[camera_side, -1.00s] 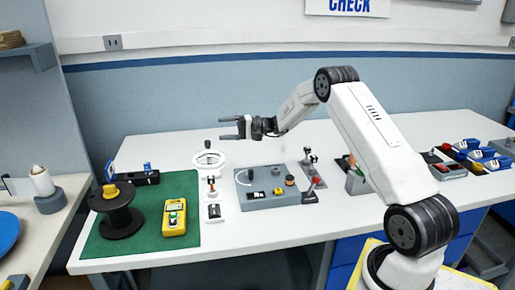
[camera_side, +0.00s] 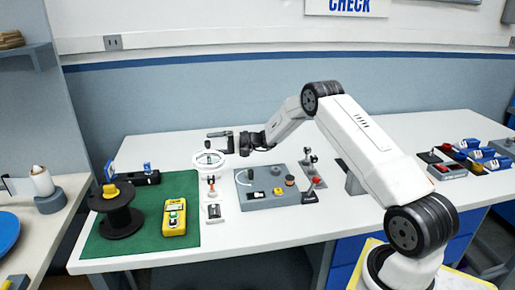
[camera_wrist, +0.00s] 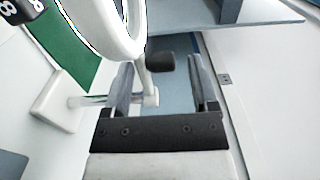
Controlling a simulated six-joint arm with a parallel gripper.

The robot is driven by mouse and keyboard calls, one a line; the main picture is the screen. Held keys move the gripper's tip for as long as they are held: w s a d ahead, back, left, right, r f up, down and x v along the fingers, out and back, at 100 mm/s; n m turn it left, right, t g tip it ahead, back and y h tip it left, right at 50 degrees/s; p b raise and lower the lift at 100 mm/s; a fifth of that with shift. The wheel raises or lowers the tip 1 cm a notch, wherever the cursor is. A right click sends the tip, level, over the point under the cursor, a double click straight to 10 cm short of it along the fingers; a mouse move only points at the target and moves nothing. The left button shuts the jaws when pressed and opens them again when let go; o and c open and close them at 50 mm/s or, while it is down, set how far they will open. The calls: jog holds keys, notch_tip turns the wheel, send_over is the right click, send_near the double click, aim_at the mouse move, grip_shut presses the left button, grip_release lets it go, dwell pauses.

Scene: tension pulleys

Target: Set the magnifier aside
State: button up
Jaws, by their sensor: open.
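The magnifier, a white ring lens (camera_side: 197,163), stands behind the row of small white parts, right of the green mat, in the side view. In the wrist view its white ring (camera_wrist: 134,45) fills the upper left, with a white stem (camera_wrist: 148,88) and a dark knob (camera_wrist: 160,61). My gripper (camera_side: 220,141) is open and empty, low just above and behind the ring. In the wrist view my gripper (camera_wrist: 162,62) has the stem and knob between its two fingers, the stem nearer the left finger. I cannot tell whether they touch.
A grey panel (camera_side: 252,203) with knobs stands right of the magnifier. The green mat (camera_side: 150,240) holds a black spool (camera_side: 120,220) and a yellow meter (camera_side: 174,217).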

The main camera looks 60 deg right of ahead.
jog(key=shift+x, duration=2.05)
